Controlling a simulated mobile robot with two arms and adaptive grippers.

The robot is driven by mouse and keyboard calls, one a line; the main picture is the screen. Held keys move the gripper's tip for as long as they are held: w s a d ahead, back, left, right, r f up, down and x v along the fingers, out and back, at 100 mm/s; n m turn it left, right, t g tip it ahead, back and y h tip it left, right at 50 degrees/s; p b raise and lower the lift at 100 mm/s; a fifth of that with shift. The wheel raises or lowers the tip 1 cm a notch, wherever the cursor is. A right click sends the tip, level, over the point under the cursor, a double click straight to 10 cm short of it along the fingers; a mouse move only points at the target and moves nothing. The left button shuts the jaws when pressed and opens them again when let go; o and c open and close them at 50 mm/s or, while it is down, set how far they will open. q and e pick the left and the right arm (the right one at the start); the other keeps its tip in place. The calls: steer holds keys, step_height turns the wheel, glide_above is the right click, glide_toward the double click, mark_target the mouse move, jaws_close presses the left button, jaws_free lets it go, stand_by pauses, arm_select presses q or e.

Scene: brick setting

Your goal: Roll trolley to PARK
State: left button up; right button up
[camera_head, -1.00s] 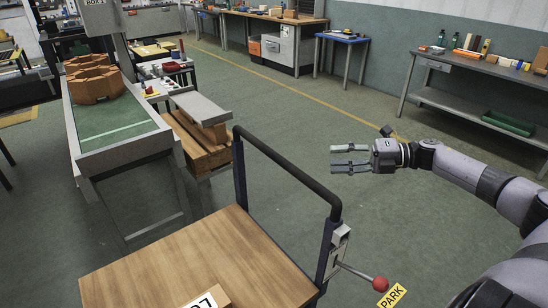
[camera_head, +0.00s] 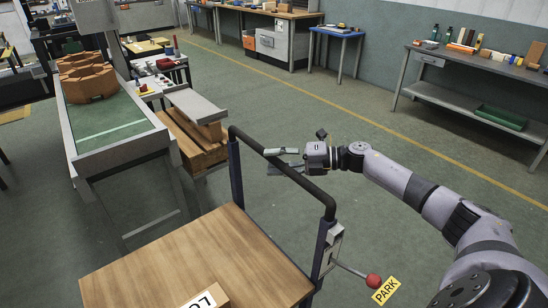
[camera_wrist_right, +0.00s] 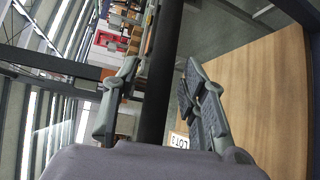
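The trolley has a wooden deck (camera_head: 200,262) and a dark push handle (camera_head: 298,183) along its far side. A lever with a red knob (camera_head: 374,281) sticks out from its right post, and a yellow PARK label (camera_head: 386,290) shows beside the knob. My right gripper (camera_head: 281,161) is at the handle's top bar, fingers pointing left and apart. In the right wrist view the bar (camera_wrist_right: 163,75) runs between the open fingers (camera_wrist_right: 158,105); I cannot tell whether either touches it. My left gripper is not in view.
A box marked LOT (camera_head: 210,298) sits on the deck's near edge. A conveyor with a green belt (camera_head: 112,130) stands left, with stacked wooden beams (camera_head: 193,140) beside it. A grey bench (camera_head: 470,66) stands at the back right. The floor between is clear.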

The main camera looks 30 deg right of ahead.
steer(key=shift+w+a, duration=0.2)
steer(key=shift+c, duration=0.5)
jaws_close()
stand_by(0.4)
